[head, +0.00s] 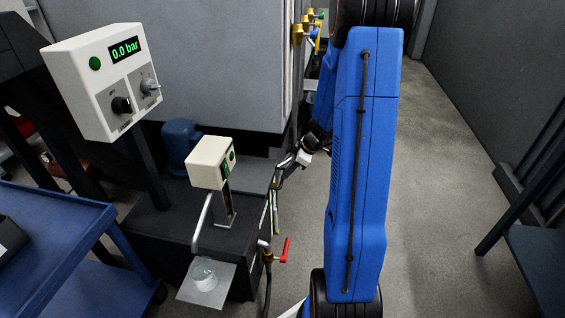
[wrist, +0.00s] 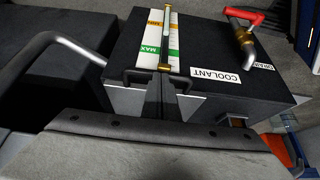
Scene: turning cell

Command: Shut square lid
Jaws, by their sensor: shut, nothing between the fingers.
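I cannot pick out a square lid with certainty in either view. A dark coolant tank (wrist: 220,95) fills the middle of the wrist view, with a white COOLANT label (wrist: 222,76) and a MIN/MAX level gauge (wrist: 160,40). In the head view the dark tank (head: 160,230) stands below the machine's grey wall. My gripper (wrist: 168,88) is shut and empty, in front of the tank's gauge side in the wrist view. In the head view my gripper (head: 283,168) is small, beside the tank's far right corner and partly behind my blue arm.
A red-handled drain valve (wrist: 245,18) sticks out from the tank; it also shows in the head view (head: 285,250). A blue cart (head: 60,225) stands left.

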